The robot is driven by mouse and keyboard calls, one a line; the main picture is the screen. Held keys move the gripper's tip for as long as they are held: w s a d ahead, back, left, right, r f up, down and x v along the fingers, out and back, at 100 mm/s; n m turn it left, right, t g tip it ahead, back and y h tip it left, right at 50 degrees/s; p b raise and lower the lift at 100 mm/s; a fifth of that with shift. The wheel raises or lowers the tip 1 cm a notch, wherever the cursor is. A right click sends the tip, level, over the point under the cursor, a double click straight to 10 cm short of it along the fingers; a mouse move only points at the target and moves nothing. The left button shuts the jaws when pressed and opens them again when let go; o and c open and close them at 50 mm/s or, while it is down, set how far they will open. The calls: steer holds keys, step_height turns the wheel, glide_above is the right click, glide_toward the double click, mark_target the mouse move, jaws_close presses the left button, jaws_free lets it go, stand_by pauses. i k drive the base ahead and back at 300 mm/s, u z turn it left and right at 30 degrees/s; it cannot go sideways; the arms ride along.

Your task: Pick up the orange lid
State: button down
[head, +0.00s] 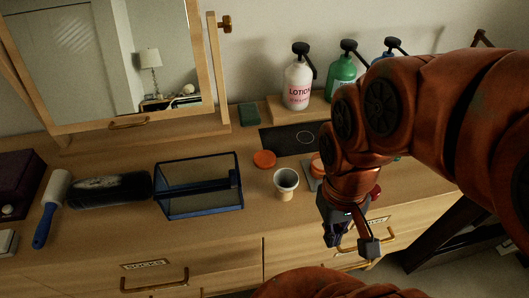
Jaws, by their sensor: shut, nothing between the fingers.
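An orange lid (264,159), a round flat disc, lies on the wooden dresser top behind a small cup. A second orange round thing (317,166) shows farther right, partly hidden behind my arm, on a grey flat piece; I cannot tell what it is. My gripper (352,243) hangs in front of the dresser's drawer fronts, to the right of and nearer than the lid. It is shut and empty, apart from the lid.
A cup (285,184) stands just in front of the lid. A blue-edged mesh organizer (200,211) is to its left, with a lint roller (52,208) and dark brush beyond. A lotion bottle (298,80) and a green bottle (342,74) stand behind. A mirror (115,60) stands at back left.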

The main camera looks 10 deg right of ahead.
mark_target(263, 160)
steer(key=z, duration=0.1)
steer(key=k, duration=1.05)
steer(key=u, duration=1.35)
steer(key=i, duration=1.25)
steer(key=z, duration=0.15)
